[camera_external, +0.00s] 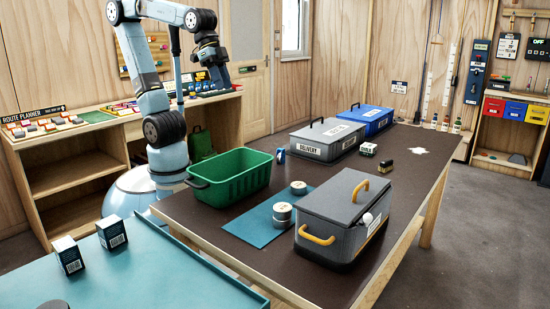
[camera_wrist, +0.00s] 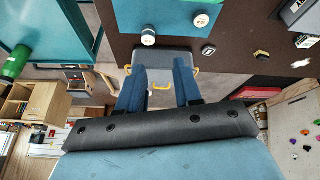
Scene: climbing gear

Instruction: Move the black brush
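A small dark block with a yellowish-brown band, which looks like the black brush (camera_external: 388,164), lies on the brown table between the chalk box and the near grey toolbox. In the wrist view a similar small dark item (camera_wrist: 262,56) lies on the table, right of the fingers and well apart from them. My gripper (camera_external: 220,75) is raised at the back left, above the wall counter and far from the brush. In the wrist view my gripper's two blue fingers (camera_wrist: 160,88) are spread with nothing held between them.
The near grey toolbox (camera_external: 339,222) has yellow handles. Two cans (camera_external: 283,214) stand on a blue mat (camera_external: 248,229). A green crate (camera_external: 239,177), a grey delivery box (camera_external: 318,147), a blue box (camera_external: 372,117) and a chalk box (camera_external: 368,149) stand on the table. Its right side is mostly clear.

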